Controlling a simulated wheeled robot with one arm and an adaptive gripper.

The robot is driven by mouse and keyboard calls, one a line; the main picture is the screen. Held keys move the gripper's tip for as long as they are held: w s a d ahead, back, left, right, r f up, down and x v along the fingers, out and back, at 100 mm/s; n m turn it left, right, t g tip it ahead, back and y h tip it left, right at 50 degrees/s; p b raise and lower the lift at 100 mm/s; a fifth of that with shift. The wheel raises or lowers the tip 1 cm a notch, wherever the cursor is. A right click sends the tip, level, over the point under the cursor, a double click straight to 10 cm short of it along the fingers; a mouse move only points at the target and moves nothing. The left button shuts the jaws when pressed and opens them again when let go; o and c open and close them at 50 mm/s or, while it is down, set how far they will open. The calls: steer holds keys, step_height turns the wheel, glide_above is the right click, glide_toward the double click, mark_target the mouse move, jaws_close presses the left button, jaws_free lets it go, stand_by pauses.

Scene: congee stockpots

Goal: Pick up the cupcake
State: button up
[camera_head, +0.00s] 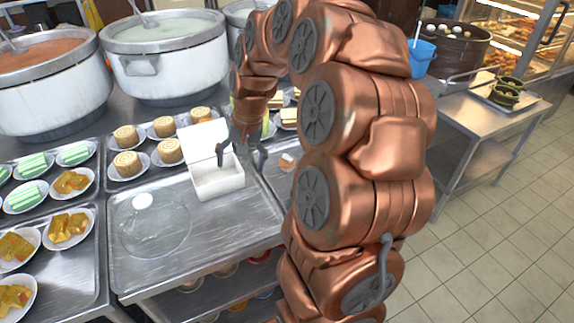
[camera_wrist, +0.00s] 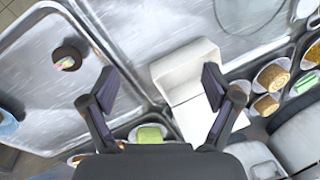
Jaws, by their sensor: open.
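The cupcake (camera_wrist: 67,57) shows in the wrist view as a small dark round thing with a pink and green top. It sits on a metal tray left of my gripper. In the head view a small pale and orange thing (camera_head: 287,160) right of my gripper seems to be the same cupcake, beside my arm. My gripper (camera_head: 241,155) is open and empty above the tray area, close to an open white box (camera_head: 218,184). In the wrist view my fingers (camera_wrist: 160,90) are spread, and the cupcake is outside them.
A clear round plate (camera_head: 155,228) lies on the front tray (camera_head: 120,265). Plates of rolled cakes (camera_head: 127,163) and green cakes (camera_head: 75,153) stand to the left. Large stockpots (camera_head: 165,60) line the back. A blue cup (camera_head: 421,56) stands beyond my arm.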

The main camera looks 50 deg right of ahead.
steer(key=w+d+f+m+t, duration=0.1)
steer(key=w+d+f+m, duration=0.1)
steer(key=d, duration=0.4)
steer(key=w+d+f+m, duration=0.1)
steer(key=d+f+m, duration=0.1)
steer(key=d, duration=0.5)
steer(key=m, duration=0.2)
glide_above(289, 156)
steer(key=s, duration=0.2)
step_height(289, 156, down, 3)
steer(key=shift+w+d+r+t+h+b, duration=0.15)
steer(key=shift+t+h+b, duration=0.15)
steer(key=shift+h+b, duration=0.15)
steer(key=shift+d+f, duration=0.2)
steer(key=shift+f, duration=0.05)
steer(key=shift+w+f, duration=0.1)
steer(key=shift+f, duration=0.3)
steer(key=shift+p+x, duration=1.3)
steer(key=shift+x, duration=2.1)
steer(key=shift+a, duration=0.2)
steer(key=c, duration=1.2)
steer(key=shift+r, duration=0.15)
steer(key=shift+c, duration=0.2)
